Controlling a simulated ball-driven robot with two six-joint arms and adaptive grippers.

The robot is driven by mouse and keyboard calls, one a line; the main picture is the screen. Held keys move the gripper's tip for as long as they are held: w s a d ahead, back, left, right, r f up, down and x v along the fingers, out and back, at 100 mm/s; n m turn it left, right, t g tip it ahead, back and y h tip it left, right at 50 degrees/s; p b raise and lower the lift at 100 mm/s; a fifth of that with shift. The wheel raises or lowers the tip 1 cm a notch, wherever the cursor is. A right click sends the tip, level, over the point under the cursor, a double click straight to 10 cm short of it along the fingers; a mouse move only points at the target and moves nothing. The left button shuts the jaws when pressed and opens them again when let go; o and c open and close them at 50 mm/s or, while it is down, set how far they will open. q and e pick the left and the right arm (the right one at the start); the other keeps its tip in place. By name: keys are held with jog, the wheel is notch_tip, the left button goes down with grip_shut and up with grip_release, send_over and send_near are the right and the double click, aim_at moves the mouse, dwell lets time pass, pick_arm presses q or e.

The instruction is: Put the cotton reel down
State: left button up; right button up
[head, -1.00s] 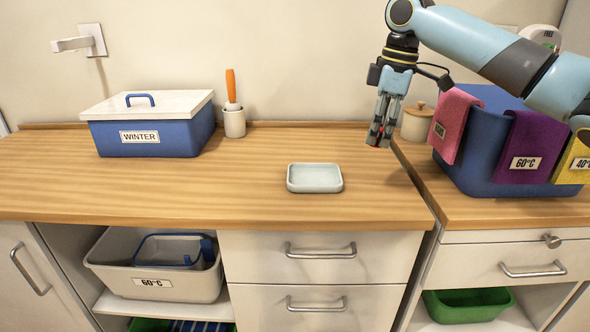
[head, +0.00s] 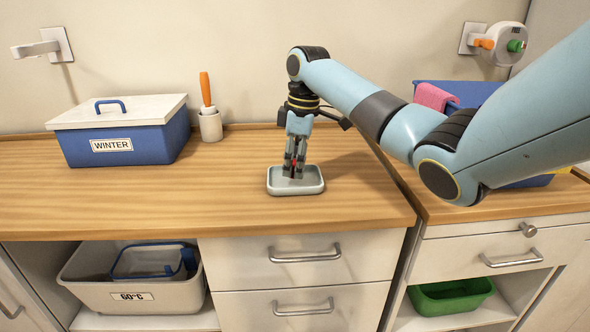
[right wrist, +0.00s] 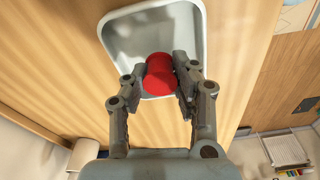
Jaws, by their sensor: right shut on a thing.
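My right gripper (head: 293,172) is shut on the red cotton reel (right wrist: 160,75). In the right wrist view the reel sits between the two fingers, over the grey tray (right wrist: 125,37). In the head view the fingertips are at the shallow grey tray (head: 312,190) on the wooden counter, and only a sliver of red shows between them. I cannot tell whether the reel touches the tray floor. My left gripper is not in view.
A blue WINTER box (head: 125,142) with a white lid stands at the left. A white cup (head: 210,126) with an orange-handled tool is beside it. A blue bin with a pink cloth (head: 435,97) stands at the right, partly behind my arm. The counter's left front is clear.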

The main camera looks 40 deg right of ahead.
jog(key=shift+f, duration=0.8)
jog(key=shift+f, duration=0.1)
jog(key=o, duration=0.7)
jog(key=shift+o, duration=0.2)
notch_tip(320, 180, up, 12)
jog(key=s, duration=0.1)
jog(key=shift+d, duration=0.45)
jog(key=shift+s, duration=0.1)
